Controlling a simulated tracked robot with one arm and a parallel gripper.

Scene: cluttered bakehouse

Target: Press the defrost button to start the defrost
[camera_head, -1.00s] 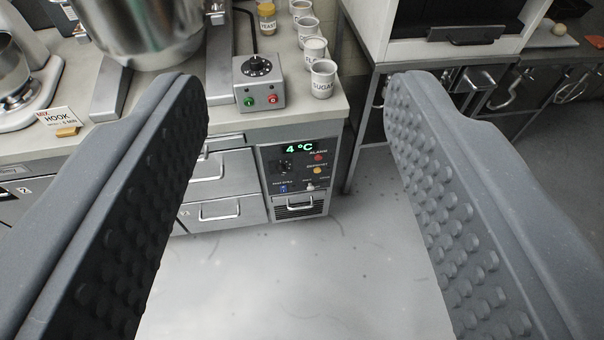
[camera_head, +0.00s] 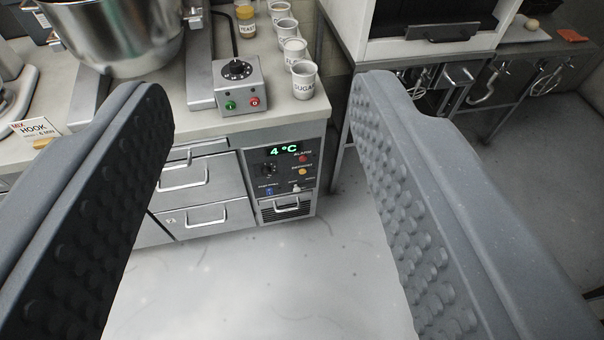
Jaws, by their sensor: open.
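The defrost button is a small yellow-orange button (camera_head: 302,171) on the dark control panel (camera_head: 283,180) at the right end of the fridge counter front. Its label is too small to read surely. A red alarm button (camera_head: 303,158) sits just above it, and a green display (camera_head: 285,150) reads 4 °C. A dark knob (camera_head: 268,170) is to its left, with a blue switch (camera_head: 270,191) below. My gripper (camera_head: 265,85) is open and empty. Its two fingers frame the panel, which lies beyond them, apart from both.
On the worktop (camera_head: 210,124) stand a grey switch box (camera_head: 239,85) with green and red buttons, a sugar mug (camera_head: 304,80), other mugs and a mixer bowl (camera_head: 118,40). A metal table (camera_head: 440,75) stands to the right. The floor (camera_head: 270,280) in front is clear.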

